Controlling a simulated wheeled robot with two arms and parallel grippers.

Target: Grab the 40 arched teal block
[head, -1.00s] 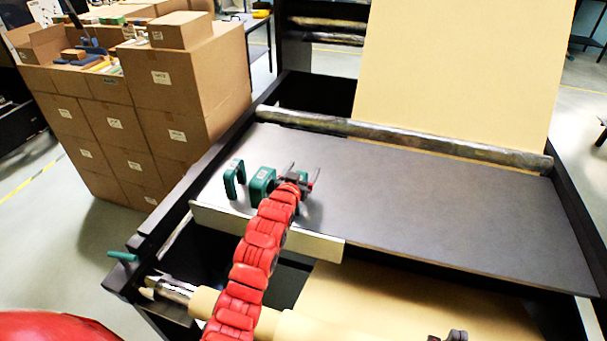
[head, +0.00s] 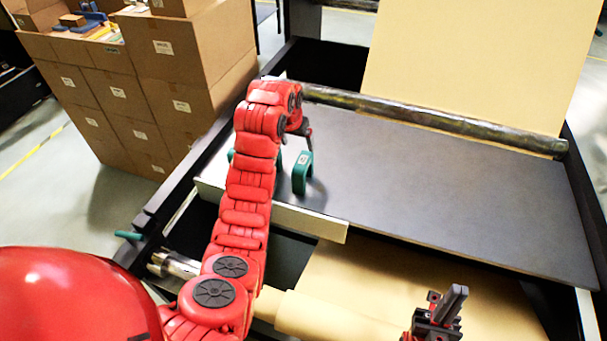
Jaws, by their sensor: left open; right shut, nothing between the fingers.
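A teal arched block (head: 302,172) stands on the dark table, just right of my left arm, with a small label too small to read. A sliver of teal (head: 231,155) shows at the arm's left edge, mostly hidden behind the arm. My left gripper (head: 308,136) is above and behind the visible block, largely covered by my own red wrist. Its fingers look apart, and I cannot tell whether they touch any block. My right gripper (head: 438,312) is low at the front, shut and empty, away from the blocks.
A metal roller (head: 430,118) crosses the back of the dark table (head: 450,185). A pale rail (head: 300,222) runs along its front left edge. Cardboard boxes (head: 185,60) are stacked at left. Kraft paper (head: 350,275) lies in front. The table's right side is clear.

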